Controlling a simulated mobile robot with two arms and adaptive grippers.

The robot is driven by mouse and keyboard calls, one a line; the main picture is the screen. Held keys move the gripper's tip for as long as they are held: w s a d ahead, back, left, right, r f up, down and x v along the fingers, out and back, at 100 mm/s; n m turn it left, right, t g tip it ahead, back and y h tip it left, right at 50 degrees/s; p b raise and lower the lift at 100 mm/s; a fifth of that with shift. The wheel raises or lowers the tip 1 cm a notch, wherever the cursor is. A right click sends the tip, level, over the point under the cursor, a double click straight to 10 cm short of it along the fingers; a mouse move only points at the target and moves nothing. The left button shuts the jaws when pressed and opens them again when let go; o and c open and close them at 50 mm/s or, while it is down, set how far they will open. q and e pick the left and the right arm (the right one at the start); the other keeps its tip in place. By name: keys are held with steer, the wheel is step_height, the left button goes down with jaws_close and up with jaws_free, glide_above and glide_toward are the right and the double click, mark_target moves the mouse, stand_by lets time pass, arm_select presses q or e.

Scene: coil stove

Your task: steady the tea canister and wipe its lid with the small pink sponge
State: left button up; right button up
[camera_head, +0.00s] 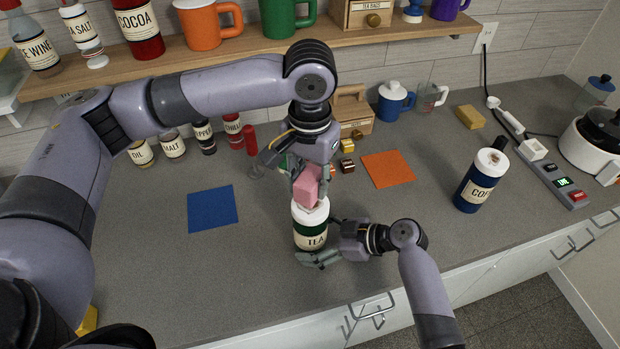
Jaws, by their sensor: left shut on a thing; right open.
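The tea canister (310,230), dark green with a "TEA" label and a white lid (300,214), stands upright near the front of the counter. My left gripper (308,184) points down over it, shut on the small pink sponge (307,190). The sponge is at the lid and hides part of it; I cannot tell whether they touch. My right gripper (320,258) is open low at the canister's front right side, with a finger in front of its base. Whether it touches the canister is unclear.
A dark blue canister (474,190) with a brown-marked white lid stands right. Blue (212,208) and orange (388,169) mats lie flat on the counter. A yellow sponge (470,117) and a power strip (556,180) lie at right. Bottles and a wooden box stand behind.

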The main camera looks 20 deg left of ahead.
steer(key=shift+c, duration=0.2)
steer(key=c, duration=1.1)
stand_by(0.7)
